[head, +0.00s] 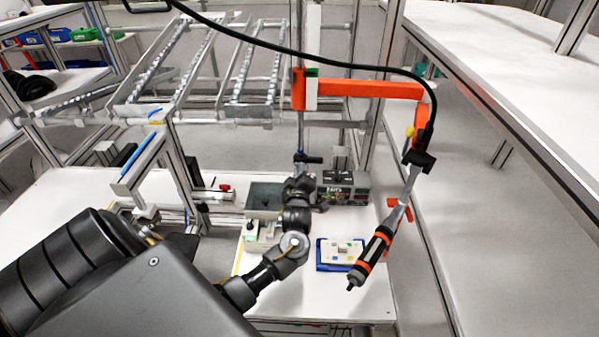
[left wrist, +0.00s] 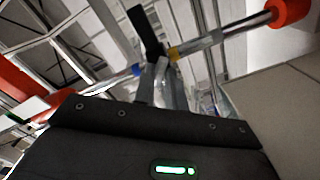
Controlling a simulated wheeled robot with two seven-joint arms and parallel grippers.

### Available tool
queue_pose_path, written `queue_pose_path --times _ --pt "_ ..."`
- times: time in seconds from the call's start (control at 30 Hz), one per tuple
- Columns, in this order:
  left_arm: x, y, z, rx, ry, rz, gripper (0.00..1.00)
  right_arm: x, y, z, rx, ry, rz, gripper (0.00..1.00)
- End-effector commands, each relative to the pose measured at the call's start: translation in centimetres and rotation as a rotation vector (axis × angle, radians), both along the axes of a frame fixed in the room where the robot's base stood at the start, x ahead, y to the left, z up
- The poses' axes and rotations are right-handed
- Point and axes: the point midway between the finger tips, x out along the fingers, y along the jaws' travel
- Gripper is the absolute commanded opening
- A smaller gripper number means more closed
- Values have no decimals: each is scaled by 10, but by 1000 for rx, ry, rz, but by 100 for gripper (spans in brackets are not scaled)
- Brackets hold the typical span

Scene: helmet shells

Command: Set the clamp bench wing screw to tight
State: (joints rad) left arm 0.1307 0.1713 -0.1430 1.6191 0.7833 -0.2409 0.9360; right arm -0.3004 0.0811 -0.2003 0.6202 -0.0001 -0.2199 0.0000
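I cannot clearly pick out the clamp bench wing screw. A small red knob (head: 224,187) sits on a metal rod beside the aluminium frame at the left of the white table, and it may be part of a clamp. My left gripper (head: 306,190) is at the end of my dark arm, over the middle of the table, to the right of the knob and apart from it. Its fingers are small and merge with the dark things behind. In the left wrist view, a dark finger-like part (left wrist: 147,34) points up, and no clear grip on anything shows. My right gripper is out of view.
A blue tray (head: 324,266) with a pale part stands on the white table (head: 365,304). A black and orange screwdriver (head: 374,250) hangs at the right from an orange arm (head: 365,88). A grey device (head: 345,189) stands at the back. The front right of the table is clear.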

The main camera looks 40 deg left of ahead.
Motion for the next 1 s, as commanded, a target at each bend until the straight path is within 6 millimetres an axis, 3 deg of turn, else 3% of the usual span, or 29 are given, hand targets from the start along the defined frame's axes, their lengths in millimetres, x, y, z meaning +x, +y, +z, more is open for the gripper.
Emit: queue_pose_path --times 0.1,0.47,1.0 --pt "0 0 0 0 0 0 0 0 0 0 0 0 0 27" --pt "0 0 -2 -34 -25 1 0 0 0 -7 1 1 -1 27" --pt "0 -1 -5 -335 -255 1 0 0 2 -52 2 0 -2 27"
